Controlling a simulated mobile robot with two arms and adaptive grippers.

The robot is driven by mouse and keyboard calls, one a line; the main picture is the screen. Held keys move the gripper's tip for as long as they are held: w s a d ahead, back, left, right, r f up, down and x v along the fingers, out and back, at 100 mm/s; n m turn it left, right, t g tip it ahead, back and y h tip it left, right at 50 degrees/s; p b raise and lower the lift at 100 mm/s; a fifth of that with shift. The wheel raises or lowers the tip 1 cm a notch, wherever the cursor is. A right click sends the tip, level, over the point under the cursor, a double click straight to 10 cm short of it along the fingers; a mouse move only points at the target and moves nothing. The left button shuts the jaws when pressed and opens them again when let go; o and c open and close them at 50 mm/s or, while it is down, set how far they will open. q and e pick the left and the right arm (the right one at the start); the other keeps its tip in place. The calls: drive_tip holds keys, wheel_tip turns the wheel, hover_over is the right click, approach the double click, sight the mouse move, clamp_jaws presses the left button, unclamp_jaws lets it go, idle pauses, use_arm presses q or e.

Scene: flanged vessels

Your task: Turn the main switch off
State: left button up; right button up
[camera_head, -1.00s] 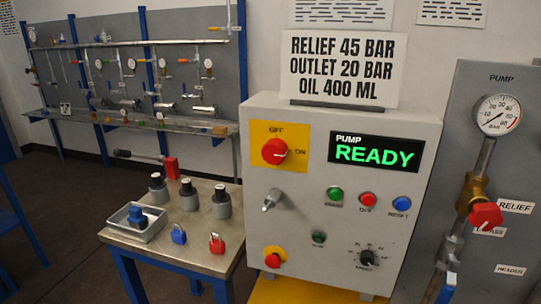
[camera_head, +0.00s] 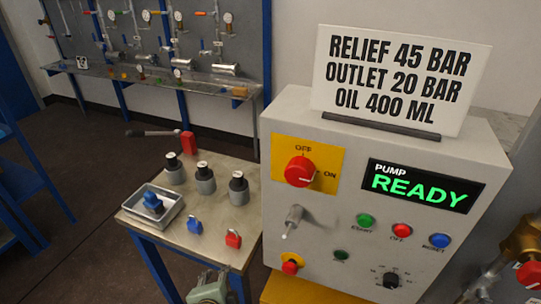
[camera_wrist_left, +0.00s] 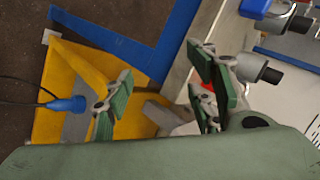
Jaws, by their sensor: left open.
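The main switch (camera_head: 300,171) is a red rotary knob on a yellow plate at the upper left of the grey pump panel. The plate is marked OFF at the top and ON at the right, and the knob's pale mark seems to face ON. My left gripper (camera_head: 210,285) shows only in part at the bottom edge of the head view, below the small table and well below the switch. In the left wrist view its green-padded fingers (camera_wrist_left: 160,90) are spread with nothing between them. The switch is not in the wrist view. My right gripper is not seen.
A lit READY display (camera_head: 423,185) and several buttons, a silver lever (camera_head: 292,220) and a black dial (camera_head: 391,280) are on the panel. A small table (camera_head: 215,225) at its left holds vessels, padlocks and a tray (camera_head: 153,212). The space before the switch is clear.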

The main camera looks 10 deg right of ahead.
use_arm(q)
drive_tip(key=w+d+r+m+t+h+p, duration=0.15)
drive_tip(key=d+r+m, duration=0.3)
drive_tip(key=r, duration=0.55)
drive_tip(key=m+t+h+p, duration=0.3)
drive_tip(key=m+t, duration=0.1)
drive_tip(key=m, duration=0.4)
approach(294, 179)
drive_tip(key=w+a+f, duration=0.3)
drive_tip(key=w+f, duration=0.5)
drive_tip(key=f, duration=0.1)
drive_tip(key=s+d+r+m+h, duration=0.3)
drive_tip(key=s+r+m+h, duration=0.15)
drive_tip(key=r+m, duration=0.4)
drive_tip(key=shift+m+y, duration=0.3)
drive_tip(key=shift+y, duration=0.2)
drive_tip(key=p+x, duration=0.1)
drive_tip(key=x, duration=0.1)
drive_tip(key=p+x, duration=0.1)
drive_tip(key=x, duration=0.1)
drive_tip(key=f+p+x, duration=0.1)
drive_tip(key=x, duration=0.1)
drive_tip(key=shift+d, duration=0.15)
drive_tip(key=c, duration=1.1)
drive_tip(key=shift+o, duration=0.2)
